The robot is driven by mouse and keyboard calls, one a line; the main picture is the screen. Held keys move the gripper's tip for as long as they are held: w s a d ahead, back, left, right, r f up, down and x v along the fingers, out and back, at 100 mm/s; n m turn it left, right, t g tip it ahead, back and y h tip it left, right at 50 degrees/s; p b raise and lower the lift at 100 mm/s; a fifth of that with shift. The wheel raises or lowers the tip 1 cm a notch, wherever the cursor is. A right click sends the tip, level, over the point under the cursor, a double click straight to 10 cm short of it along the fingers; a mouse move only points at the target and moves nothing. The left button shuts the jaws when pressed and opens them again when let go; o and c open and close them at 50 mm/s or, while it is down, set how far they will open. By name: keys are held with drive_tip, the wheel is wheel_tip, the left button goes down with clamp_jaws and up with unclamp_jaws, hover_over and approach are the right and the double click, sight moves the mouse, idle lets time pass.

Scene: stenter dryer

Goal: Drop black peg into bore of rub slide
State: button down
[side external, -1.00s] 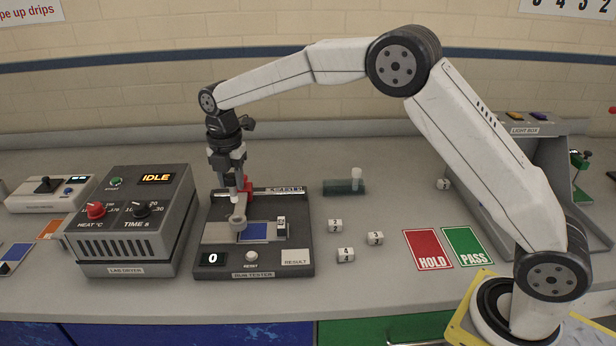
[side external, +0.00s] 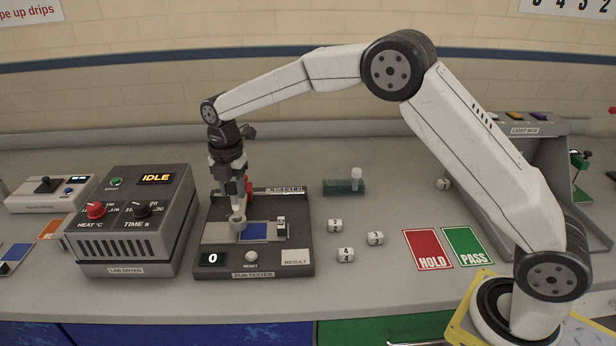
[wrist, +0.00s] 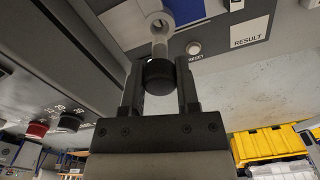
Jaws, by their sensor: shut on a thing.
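My gripper (side external: 238,196) points down above the rub tester (side external: 212,243) and is shut on the black peg (wrist: 158,75). In the wrist view the peg's dark end sits between the two fingers (wrist: 158,88), with a pale stem beyond it. The rub slide (side external: 238,222) is a light grey ringed piece on the tester, directly below my gripper. Its round bore (wrist: 160,20) shows in the wrist view past the peg, roughly in line with it. I cannot tell whether the peg's tip has entered the bore.
The lab dryer (side external: 135,220) stands close on the left. A red part (side external: 249,187) rises just behind my gripper. Numbered white cubes (side external: 345,255) and a green block with a white piece (side external: 343,187) lie to the right. The counter between the cubes and the tester is clear.

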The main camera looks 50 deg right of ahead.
sight(236, 209)
drive_tip(key=shift+f, duration=0.8)
drive_tip(key=shift+f, duration=2.4)
idle(2.5)
drive_tip(key=shift+c, duration=1.3)
unclamp_jaws()
drive_tip(key=shift+r, duration=0.1)
drive_tip(key=shift+r, duration=3.8)
drive_tip(key=shift+s+d, duration=0.1)
